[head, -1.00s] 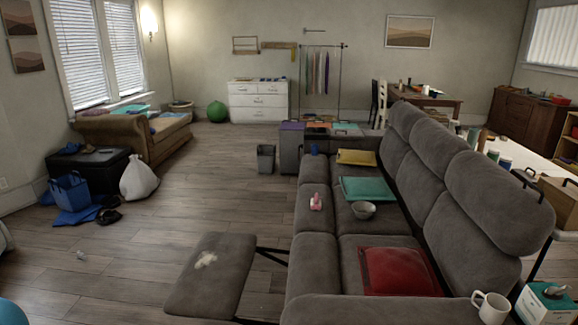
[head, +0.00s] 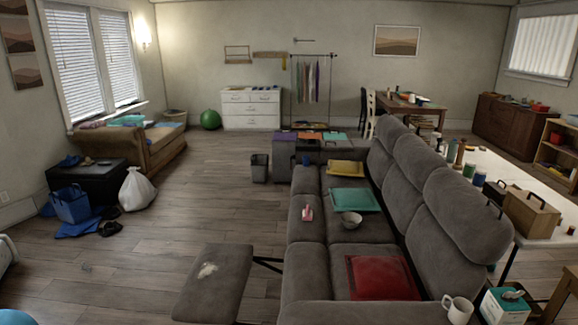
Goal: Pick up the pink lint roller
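The pink lint roller (head: 308,213) lies on the left part of the grey sofa (head: 304,258), on a seat cushion left of the grey bowl (head: 351,219). It looks small from here and nothing covers it. Neither of my grippers shows in the head view.
A raised footrest (head: 214,281) sticks out left of the sofa. A teal cushion (head: 355,200), a yellow cloth (head: 345,168) and a red cushion (head: 382,278) lie on the seats. A white mug (head: 458,309) stands on the near armrest. The wooden floor (head: 190,200) to the left is open.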

